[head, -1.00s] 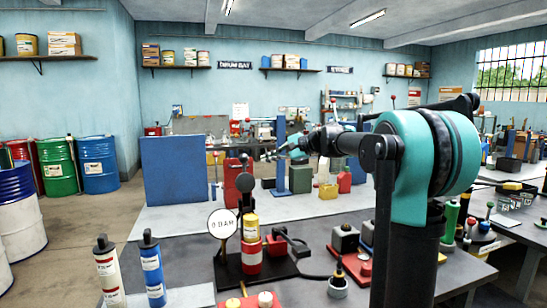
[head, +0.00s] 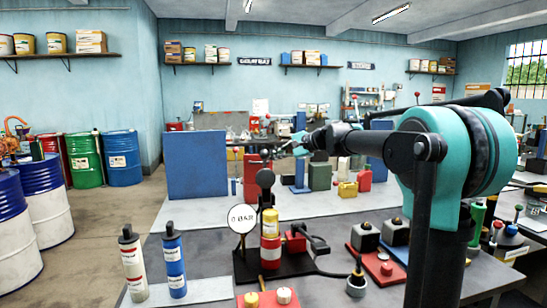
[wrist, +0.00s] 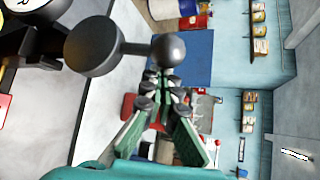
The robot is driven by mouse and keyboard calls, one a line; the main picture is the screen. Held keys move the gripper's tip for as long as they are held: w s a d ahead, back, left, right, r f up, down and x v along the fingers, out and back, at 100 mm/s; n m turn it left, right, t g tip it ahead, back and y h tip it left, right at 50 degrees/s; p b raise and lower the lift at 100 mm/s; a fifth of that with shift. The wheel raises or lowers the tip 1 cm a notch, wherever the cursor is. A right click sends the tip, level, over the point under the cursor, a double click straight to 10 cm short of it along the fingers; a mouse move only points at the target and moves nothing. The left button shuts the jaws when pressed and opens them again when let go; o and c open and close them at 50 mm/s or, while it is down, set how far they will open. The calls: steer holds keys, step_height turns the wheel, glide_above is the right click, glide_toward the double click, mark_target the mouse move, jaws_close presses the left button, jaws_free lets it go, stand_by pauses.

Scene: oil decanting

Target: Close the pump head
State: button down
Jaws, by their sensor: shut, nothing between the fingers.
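The pump stands on the bench in the head view, with a yellow and red body (head: 270,240) on a black base. Its black round head (head: 265,177) sits above the body, with a small ball knob (head: 265,154) above it. In the wrist view the round head (wrist: 92,46) and ball knob (wrist: 168,50) are large and joined by a short rod. My gripper (head: 277,153) is at the right of the knob, fingers shut and empty. In the wrist view the fingertips (wrist: 160,82) lie just below the knob; I cannot tell whether they touch it.
A white gauge (head: 243,218) stands left of the pump. Two bottles, one white (head: 133,262) and one blue (head: 173,260), stand at the front left. A red control box (head: 378,262) is at the right. A blue panel (head: 197,165) stands behind.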

steer(key=s+d+f+n+t+y, duration=0.1)
steer(key=s+f+n+y, duration=0.3)
steer(key=s, duration=0.4)
steer(key=s+d+f+n+t+y, duration=0.2)
steer(key=s+d+f+n+y, duration=0.1)
steer(key=s+n, duration=0.4)
steer(key=shift+s+d+f+y, duration=0.4)
steer(key=shift+s+d+y, duration=0.1)
steer(key=shift+s+y, duration=0.7)
steer(key=shift+d+f, duration=0.1)
